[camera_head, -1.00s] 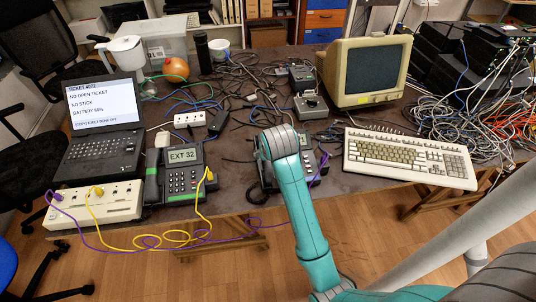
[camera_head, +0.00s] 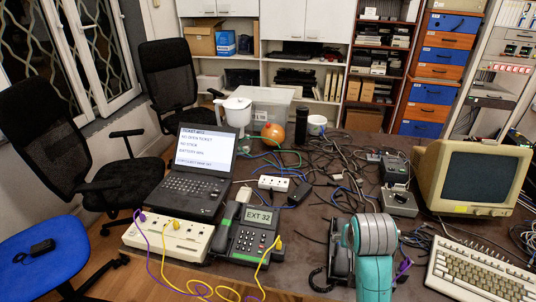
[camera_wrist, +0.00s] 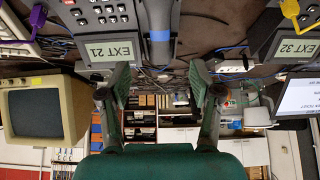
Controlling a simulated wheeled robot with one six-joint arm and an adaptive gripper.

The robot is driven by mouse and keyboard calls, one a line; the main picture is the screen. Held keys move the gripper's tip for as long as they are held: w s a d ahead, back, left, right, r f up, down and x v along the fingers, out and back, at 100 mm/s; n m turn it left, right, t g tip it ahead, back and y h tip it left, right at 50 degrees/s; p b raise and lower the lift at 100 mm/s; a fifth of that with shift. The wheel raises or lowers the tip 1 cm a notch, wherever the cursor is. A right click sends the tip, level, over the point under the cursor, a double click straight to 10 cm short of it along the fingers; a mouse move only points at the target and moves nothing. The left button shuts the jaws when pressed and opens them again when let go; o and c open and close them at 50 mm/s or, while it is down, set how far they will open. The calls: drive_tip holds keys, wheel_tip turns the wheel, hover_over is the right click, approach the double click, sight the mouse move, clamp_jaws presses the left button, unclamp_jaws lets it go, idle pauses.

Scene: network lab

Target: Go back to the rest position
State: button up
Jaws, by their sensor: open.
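In the wrist view, which is upside down, my gripper (camera_wrist: 159,76) is open, with its two fingers apart and nothing held between them. The EXT 21 phone (camera_wrist: 107,50) shows at upper left there, and the EXT 32 phone (camera_wrist: 297,47) at upper right. In the head view, my teal arm stands at lower right and partly hides a dark phone (camera_head: 340,258). The gripper itself is hidden there. The EXT 32 phone (camera_head: 245,237) stands left of the arm.
The laptop (camera_head: 192,175), white socket box (camera_head: 168,238) and looping yellow and purple cables lie left. The beige monitor (camera_head: 474,177) and keyboard (camera_head: 482,268) stand close right of my arm. Loose cables cover the table's middle. Chairs stand left; shelves line the back.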

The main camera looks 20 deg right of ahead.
drive_tip(key=s+a+f+n+t+y, duration=0.2)
drive_tip(key=s+a+f+n+t, duration=0.25)
drive_tip(key=s+a+f, duration=0.9)
drive_tip(key=s+a+r+n+t+y, duration=0.1)
drive_tip(key=s+a+r+t, duration=0.1)
drive_tip(key=s, duration=0.8)
drive_tip(key=s+a+r+n+t+y, duration=0.1)
drive_tip(key=s+a+r+t, duration=0.1)
drive_tip(key=s+a+r, duration=0.2)
drive_tip(key=v, duration=0.7)
drive_tip(key=shift+s+a+r, duration=0.25)
drive_tip(key=shift+a+r, duration=0.05)
drive_tip(key=shift+r, duration=0.1)
drive_tip(key=shift+t, duration=0.25)
